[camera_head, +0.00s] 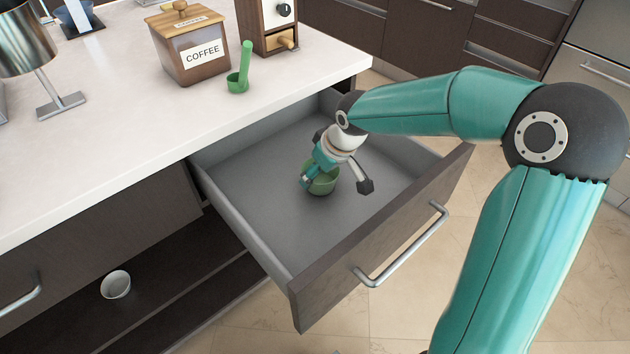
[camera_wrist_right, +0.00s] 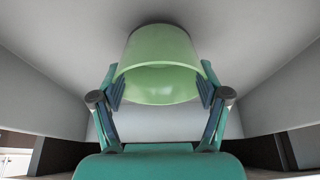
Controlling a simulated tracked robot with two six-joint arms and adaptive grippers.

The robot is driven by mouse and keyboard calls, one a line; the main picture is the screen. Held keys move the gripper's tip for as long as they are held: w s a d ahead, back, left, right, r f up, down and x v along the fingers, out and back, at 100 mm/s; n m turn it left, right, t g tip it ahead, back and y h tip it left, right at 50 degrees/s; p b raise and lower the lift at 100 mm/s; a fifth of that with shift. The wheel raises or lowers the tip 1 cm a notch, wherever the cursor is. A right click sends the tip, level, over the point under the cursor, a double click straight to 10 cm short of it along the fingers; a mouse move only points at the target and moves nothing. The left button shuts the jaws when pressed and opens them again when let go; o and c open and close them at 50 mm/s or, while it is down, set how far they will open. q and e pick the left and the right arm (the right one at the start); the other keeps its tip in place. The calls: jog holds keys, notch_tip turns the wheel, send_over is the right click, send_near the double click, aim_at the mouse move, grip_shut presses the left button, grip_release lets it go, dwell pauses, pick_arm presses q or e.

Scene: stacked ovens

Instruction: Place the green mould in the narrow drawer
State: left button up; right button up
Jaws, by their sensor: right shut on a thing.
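The green mould (camera_head: 322,183), a light green cup, is inside the pulled-out drawer (camera_head: 250,230), near the middle of its grey floor. My right gripper (camera_head: 335,182) reaches down into the drawer and is shut on the mould. In the right wrist view the mould (camera_wrist_right: 160,60) sits between the two fingers of the gripper (camera_wrist_right: 160,92), its open rim facing the camera. Its base is close to the drawer floor; I cannot tell if it touches. My left gripper is not in view.
The white counter (camera_head: 120,140) carries a coffee box (camera_head: 187,45), a green scoop (camera_head: 240,75) and a wooden grinder (camera_head: 268,25). A white cup (camera_head: 115,284) stands in the open space below. The drawer's walls and front panel (camera_head: 390,240) surround my gripper; the floor around the mould is clear.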

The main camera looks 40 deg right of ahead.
jog(key=shift+f, duration=0.85)
jog(key=o, duration=0.8)
jog(key=shift+f, duration=0.1)
jog(key=o, duration=0.5)
jog(key=shift+r, duration=0.25)
jog(key=p+v, duration=0.2)
jog(key=v, duration=0.9)
jog(key=shift+s+r, duration=0.15)
jog(key=shift+r, duration=0.25)
